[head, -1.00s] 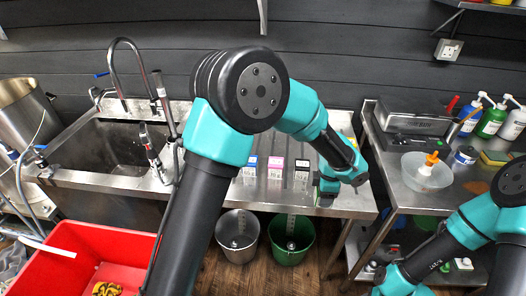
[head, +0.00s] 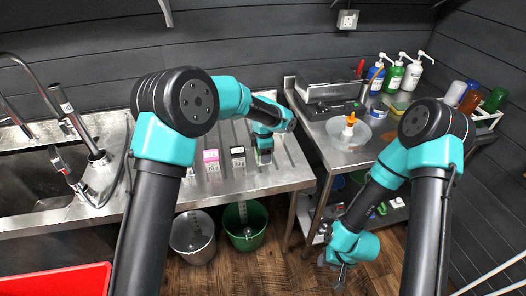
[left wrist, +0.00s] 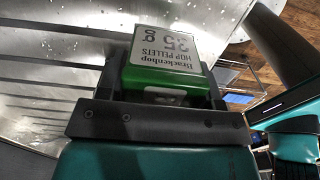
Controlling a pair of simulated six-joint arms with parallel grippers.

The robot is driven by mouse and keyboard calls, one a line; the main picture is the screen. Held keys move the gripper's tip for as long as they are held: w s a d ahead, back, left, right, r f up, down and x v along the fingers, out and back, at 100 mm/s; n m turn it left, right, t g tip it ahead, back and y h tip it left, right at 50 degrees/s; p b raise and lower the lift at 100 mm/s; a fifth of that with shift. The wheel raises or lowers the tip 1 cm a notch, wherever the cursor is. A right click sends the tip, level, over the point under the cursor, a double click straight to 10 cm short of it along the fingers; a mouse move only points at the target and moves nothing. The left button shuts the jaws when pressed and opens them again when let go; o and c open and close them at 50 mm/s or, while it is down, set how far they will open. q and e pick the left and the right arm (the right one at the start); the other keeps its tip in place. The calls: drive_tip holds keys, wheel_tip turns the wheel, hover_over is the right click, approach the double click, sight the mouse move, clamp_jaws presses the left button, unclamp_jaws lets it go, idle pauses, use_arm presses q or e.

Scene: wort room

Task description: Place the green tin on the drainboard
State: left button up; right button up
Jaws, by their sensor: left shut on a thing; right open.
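The green tin (left wrist: 165,80), with a white hop pellets label, is between the jaws of my left gripper (left wrist: 160,100) in the left wrist view. In the head view the left gripper (head: 264,143) is over the right part of the ribbed steel drainboard (head: 245,183), with a bit of the tin (head: 264,157) showing under it. I cannot tell whether the tin touches the board. My right gripper (head: 340,272) is open and empty, low over the floor in front of the right-hand table.
A pink-topped box (head: 211,160) and a black-topped box (head: 237,158) stand on the drainboard left of the left gripper. A steel bucket (head: 193,238) and a green bucket (head: 246,226) are below. A steel table (head: 335,150) with a bowl is at right.

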use_arm(q)
drive_tip(key=shift+w+f, duration=0.2)
drive_tip(key=shift+w, duration=2)
drive_tip(key=shift+w, duration=0.2)
drive_tip(key=shift+w+f, duration=0.1)
drive_tip(key=shift+f, duration=1.7)
drive_tip(key=o, duration=1)
drive_tip(key=shift+f, duration=0.15)
wheel_tip(320, 180, up, 12)
drive_tip(key=shift+r, duration=0.15)
